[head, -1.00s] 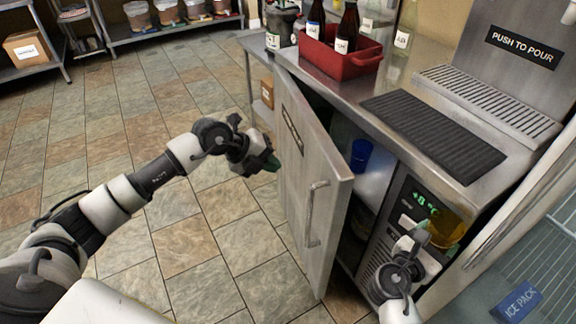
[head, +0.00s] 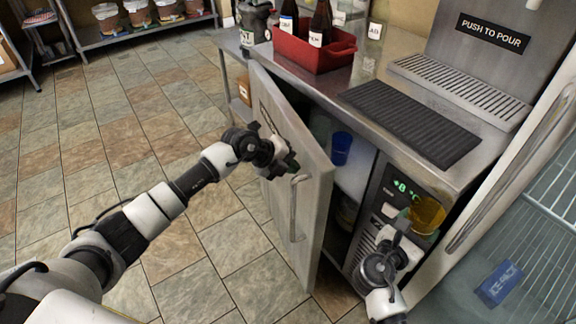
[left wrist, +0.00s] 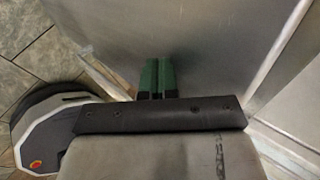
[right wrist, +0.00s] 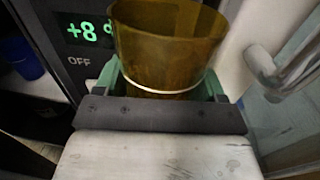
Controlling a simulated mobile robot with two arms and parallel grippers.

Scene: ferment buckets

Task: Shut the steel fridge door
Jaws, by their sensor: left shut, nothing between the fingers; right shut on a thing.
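The steel fridge door (head: 300,165) stands ajar under the counter, its vertical bar handle (head: 294,208) on the outer face. My left gripper (head: 288,165) is at the door's outer face, above the handle. In the left wrist view its green fingertips (left wrist: 158,78) are shut with nothing between them, close to the steel surface; I cannot tell whether they touch it. My right gripper (right wrist: 165,80) is shut on an amber cup (right wrist: 165,45), which also shows in the head view (head: 427,214), in front of the fridge's control panel. The panel reads +8.
A blue cup (head: 341,148) is inside the fridge opening. A red crate (head: 318,52) with bottles and a black mat (head: 410,122) are on the counter. A glass-front cooler holding an ice pack (head: 499,283) stands at right. The floor left of the door is clear.

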